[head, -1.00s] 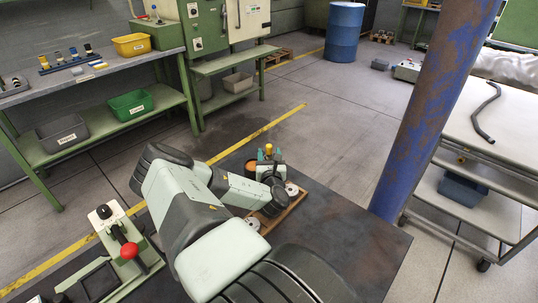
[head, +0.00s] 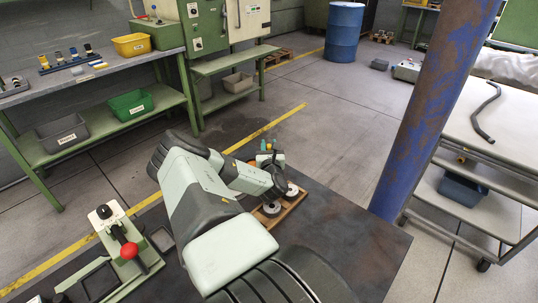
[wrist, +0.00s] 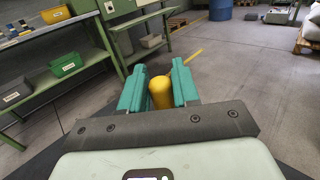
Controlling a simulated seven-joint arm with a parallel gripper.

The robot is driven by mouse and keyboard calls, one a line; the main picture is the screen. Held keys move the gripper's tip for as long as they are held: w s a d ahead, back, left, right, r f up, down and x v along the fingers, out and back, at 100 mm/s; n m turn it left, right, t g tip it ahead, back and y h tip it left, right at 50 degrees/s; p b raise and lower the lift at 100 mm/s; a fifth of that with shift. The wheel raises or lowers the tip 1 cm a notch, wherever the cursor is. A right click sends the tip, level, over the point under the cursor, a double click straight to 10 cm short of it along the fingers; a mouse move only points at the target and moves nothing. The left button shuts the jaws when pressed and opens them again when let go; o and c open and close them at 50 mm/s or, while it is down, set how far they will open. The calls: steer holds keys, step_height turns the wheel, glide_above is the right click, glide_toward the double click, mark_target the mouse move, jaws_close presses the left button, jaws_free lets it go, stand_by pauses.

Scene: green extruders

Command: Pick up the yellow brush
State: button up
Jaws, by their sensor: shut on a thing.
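My gripper (wrist: 159,88) has teal fingers and is shut on the yellow brush (wrist: 161,92) in the wrist view. Only a rounded yellow end of the brush shows between the fingers; the rest of it is hidden. In the head view my gripper (head: 269,147) is above the far end of the dark table, with its teal fingertips pointing up and away. The brush is mostly hidden there by my own arm.
A wooden tray (head: 295,204) with metal round parts lies on the dark table (head: 350,235) beside my arm. A green device with a red knob (head: 129,251) stands at the left. A blue post (head: 425,110) rises at the right. The table's right part is clear.

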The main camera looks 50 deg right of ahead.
jaws_close()
step_height(320, 180, up, 9)
steer(key=shift+a+r, duration=0.1)
steer(key=s+a+r+m, duration=0.1)
steer(key=s+a+m, duration=0.1)
steer(key=a+m, duration=0.35)
steer(key=shift+n+h, duration=0.4)
steer(key=shift+n, duration=0.35)
steer(key=shift+a+f, duration=0.2)
steer(key=shift+f, duration=0.7)
steer(key=shift+a+f, duration=0.15)
steer(key=shift+f, duration=0.75)
steer(key=shift+a+f, duration=0.2)
steer(key=shift+f, duration=0.7)
steer(key=shift+f, duration=0.75)
steer(key=shift+r, duration=0.1)
step_height(320, 180, up, 7)
